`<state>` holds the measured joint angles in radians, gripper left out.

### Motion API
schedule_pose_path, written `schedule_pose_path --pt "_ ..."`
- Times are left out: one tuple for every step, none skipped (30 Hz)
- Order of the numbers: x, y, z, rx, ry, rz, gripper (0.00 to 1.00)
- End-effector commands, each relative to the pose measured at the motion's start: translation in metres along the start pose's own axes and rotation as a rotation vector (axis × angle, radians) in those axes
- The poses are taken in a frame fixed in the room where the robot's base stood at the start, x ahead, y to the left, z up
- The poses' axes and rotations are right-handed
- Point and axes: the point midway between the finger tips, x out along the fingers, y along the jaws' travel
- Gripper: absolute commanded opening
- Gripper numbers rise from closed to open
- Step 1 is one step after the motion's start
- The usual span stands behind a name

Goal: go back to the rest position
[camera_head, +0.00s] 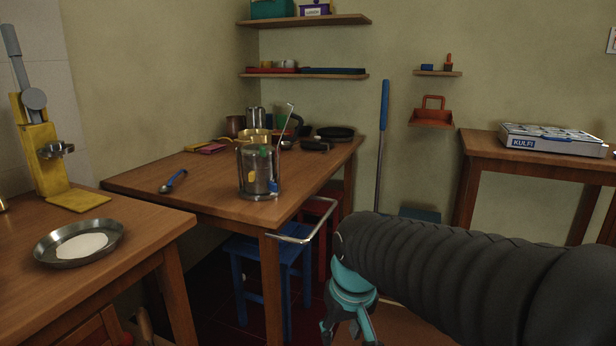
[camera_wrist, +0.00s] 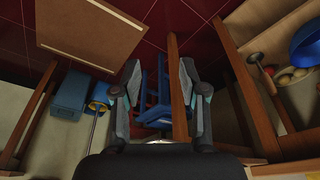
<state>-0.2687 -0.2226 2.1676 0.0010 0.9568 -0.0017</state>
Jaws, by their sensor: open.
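My gripper (camera_head: 348,328) hangs at the bottom of the head view, right of the long table's front corner, with its lower end near the picture's edge. In the wrist view my gripper (camera_wrist: 160,68) shows two dark and teal fingers spread apart with nothing between them. Beyond the gap are a blue stool (camera_wrist: 157,98) and the dark red floor. My black sleeved arm reaches in from the right in the head view.
The long wooden table (camera_head: 215,170) carries a metal canister (camera_head: 258,172) with a wire handle, a blue-handled utensil (camera_head: 173,181) and pans. A steel tray (camera_head: 78,243) and yellow press (camera_head: 45,160) stand left. A KULFI box (camera_head: 552,140) sits on the right table.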

Motion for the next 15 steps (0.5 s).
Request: schedule_pose_path --pt "-0.004 0.008 0.018 0.021 0.017 0.006 0.43" --pt "-0.005 0.012 0.027 0.032 0.027 0.009 0.43" --pt "-0.006 0.017 0.040 0.047 0.040 0.013 0.43" --pt "-0.007 0.021 0.049 0.059 0.049 0.017 0.43" --pt "-0.008 0.024 0.058 0.070 0.059 0.020 0.43" --pt "-0.009 0.028 0.070 0.087 0.072 0.025 0.43" --pt "-0.010 0.031 0.079 0.098 0.082 0.029 0.43" --pt "-0.011 0.034 0.088 0.111 0.091 0.033 0.43" --pt "-0.012 0.038 0.099 0.127 0.103 0.039 0.43" --pt "-0.013 0.040 0.107 0.139 0.112 0.043 0.43" --pt "-0.015 0.042 0.114 0.151 0.122 0.048 0.43" --pt "-0.017 0.045 0.122 0.166 0.136 0.054 0.43" --pt "-0.019 0.047 0.127 0.177 0.149 0.059 0.43" --pt "-0.022 0.049 0.130 0.187 0.163 0.063 0.43" --pt "-0.026 0.052 0.134 0.200 0.181 0.069 0.43"
